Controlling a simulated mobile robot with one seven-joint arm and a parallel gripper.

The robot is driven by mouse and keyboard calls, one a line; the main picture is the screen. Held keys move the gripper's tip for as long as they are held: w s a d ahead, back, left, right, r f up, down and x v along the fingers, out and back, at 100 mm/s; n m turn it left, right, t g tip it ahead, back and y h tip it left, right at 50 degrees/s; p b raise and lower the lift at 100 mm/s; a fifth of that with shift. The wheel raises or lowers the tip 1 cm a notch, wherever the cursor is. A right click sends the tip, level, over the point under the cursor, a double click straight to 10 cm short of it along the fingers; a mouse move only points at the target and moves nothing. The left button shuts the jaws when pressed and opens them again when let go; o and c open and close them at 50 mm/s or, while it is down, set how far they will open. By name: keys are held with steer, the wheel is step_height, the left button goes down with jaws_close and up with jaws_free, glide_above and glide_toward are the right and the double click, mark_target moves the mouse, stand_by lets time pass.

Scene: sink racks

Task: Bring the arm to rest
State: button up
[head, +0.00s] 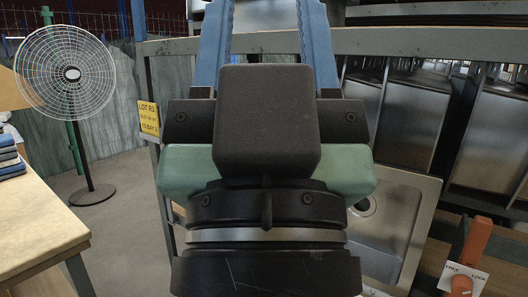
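My gripper (266,22) fills the middle of the head view, seen from behind, with its dark body and green band close to the camera. Its two blue fingers point up the picture and stand wide apart. Their tips reach the top edge, so the very ends may be cut off. Nothing shows held between the visible parts of the fingers. The gripper is in front of a metal rack frame (430,41) and hides part of it.
A steel sink (400,205) lies right of and behind my gripper. An orange lever (476,240) is at lower right. A wooden table (35,215) and a standing fan (72,75) are at left, with bare floor (130,225) between.

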step_height(320, 180, up, 32)
steer(key=p, duration=3)
steer(key=shift+r, duration=0.25)
steer(key=shift+a+f, duration=0.1)
